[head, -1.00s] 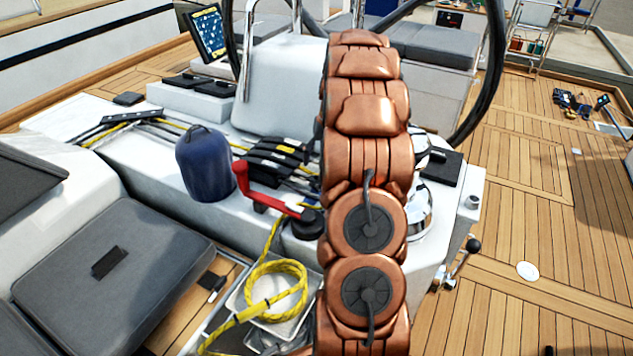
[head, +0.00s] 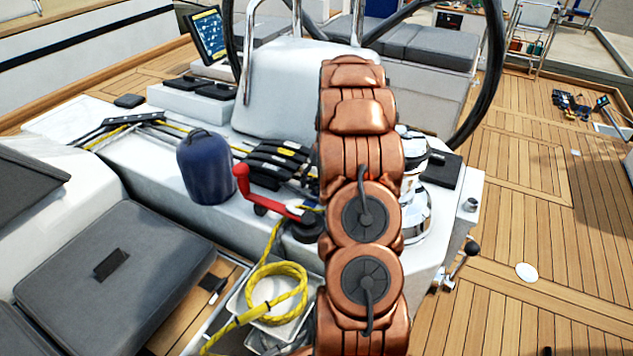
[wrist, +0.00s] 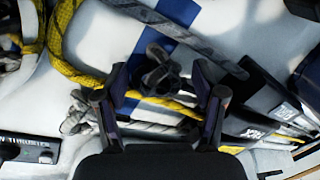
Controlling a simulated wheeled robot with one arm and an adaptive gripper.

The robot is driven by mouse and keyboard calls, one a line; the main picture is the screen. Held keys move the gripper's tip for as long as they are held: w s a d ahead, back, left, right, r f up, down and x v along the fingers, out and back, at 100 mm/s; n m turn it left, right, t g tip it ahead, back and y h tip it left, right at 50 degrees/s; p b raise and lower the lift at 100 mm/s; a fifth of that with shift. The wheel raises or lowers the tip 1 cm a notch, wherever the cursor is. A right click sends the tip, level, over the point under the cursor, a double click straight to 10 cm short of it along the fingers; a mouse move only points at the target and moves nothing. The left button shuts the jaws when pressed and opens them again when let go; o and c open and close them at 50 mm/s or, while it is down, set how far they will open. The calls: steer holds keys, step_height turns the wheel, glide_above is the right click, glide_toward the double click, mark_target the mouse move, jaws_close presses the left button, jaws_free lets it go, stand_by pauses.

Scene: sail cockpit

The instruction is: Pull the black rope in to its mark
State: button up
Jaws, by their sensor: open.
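My gripper (wrist: 160,74) shows in the wrist view with its two dark fingers apart. A small dark knobbed fitting (wrist: 160,76) shows between the fingertips; I see nothing clamped. A dark grey, flecked rope (wrist: 178,36), which looks like the black rope, runs diagonally above the fingers toward the black clutches (wrist: 258,98). I cannot make out a mark on it. In the head view my copper arm hides the gripper. The clutches (head: 277,163) and a chrome winch (head: 416,213) flank the arm there.
A yellow rope (head: 285,272) hangs coiled at a white bin; yellow line (wrist: 75,66) also passes by the fingers. A red-handled winch handle (head: 262,197) and a blue cylinder (head: 205,168) stand on the white coaming. Open teak deck (head: 500,220) lies right.

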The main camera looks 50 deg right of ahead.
jaws_close()
stand_by(0.5)
steer(key=shift+s, duration=0.1)
